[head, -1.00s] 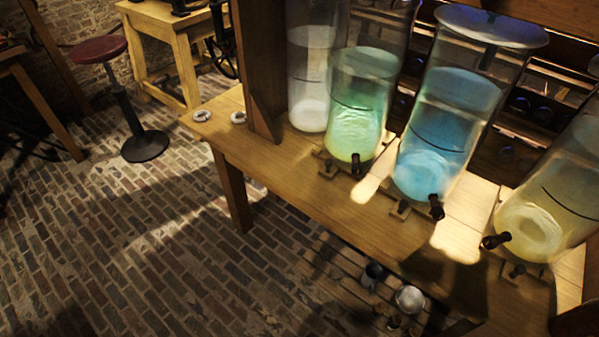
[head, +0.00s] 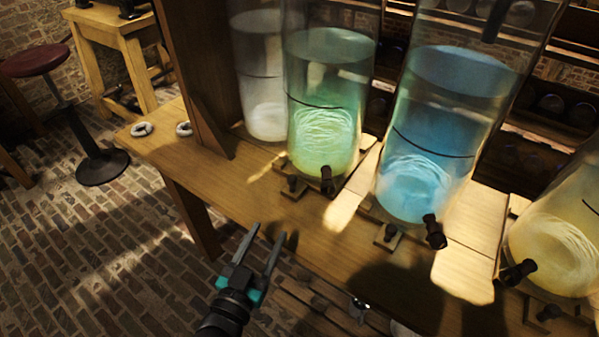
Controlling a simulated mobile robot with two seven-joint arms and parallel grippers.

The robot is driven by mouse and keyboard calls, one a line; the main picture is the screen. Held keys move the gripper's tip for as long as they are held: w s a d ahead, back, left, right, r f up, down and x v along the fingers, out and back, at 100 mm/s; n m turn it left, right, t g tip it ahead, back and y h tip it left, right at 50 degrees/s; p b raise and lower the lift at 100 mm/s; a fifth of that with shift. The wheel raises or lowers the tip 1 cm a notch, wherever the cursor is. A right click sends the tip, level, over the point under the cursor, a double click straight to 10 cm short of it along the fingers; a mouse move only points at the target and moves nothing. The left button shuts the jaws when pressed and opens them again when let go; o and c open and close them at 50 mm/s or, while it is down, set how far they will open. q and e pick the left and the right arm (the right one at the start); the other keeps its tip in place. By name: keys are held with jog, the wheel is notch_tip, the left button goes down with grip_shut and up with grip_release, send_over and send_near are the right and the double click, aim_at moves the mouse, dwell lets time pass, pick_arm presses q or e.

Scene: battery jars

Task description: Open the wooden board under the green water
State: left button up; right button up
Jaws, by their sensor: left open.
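The tall glass jar of green water (head: 325,105) stands near the left of the wooden bench in the head view. A small wooden board (head: 291,190) with a dark knob shows at its front foot, beside a dark tap (head: 326,180). The board lies flat against the bench, and part of it is hidden by the jar. My left gripper (head: 262,236) is open and empty. It is in front of the bench edge, below and left of the green jar, apart from the board, with its fingers pointing up toward the bench. My right gripper is not in view.
A jar of blue water (head: 440,130) and a jar of yellow water (head: 560,245) stand to the right, each with a tap and knob in front. A clear jar (head: 263,75) stands left beside a wooden post (head: 195,70). Two pale rings lie at the bench's left end.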

aim_at(291, 188)
pick_arm(q)
jog(key=shift+w+d, duration=0.2)
jog(key=shift+w, duration=0.2)
jog(key=b+x, duration=0.4)
jog(key=x, duration=0.7)
jog(key=shift+w+d+b, duration=0.15)
jog(key=shift+w+b, duration=0.15)
jog(key=shift+w, duration=0.05)
jog(key=shift+b+x, duration=0.4)
jog(key=shift+x, duration=0.75)
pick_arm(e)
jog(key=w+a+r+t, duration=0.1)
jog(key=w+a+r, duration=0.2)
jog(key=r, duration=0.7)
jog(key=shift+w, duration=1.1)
pick_arm(q)
grip_shut()
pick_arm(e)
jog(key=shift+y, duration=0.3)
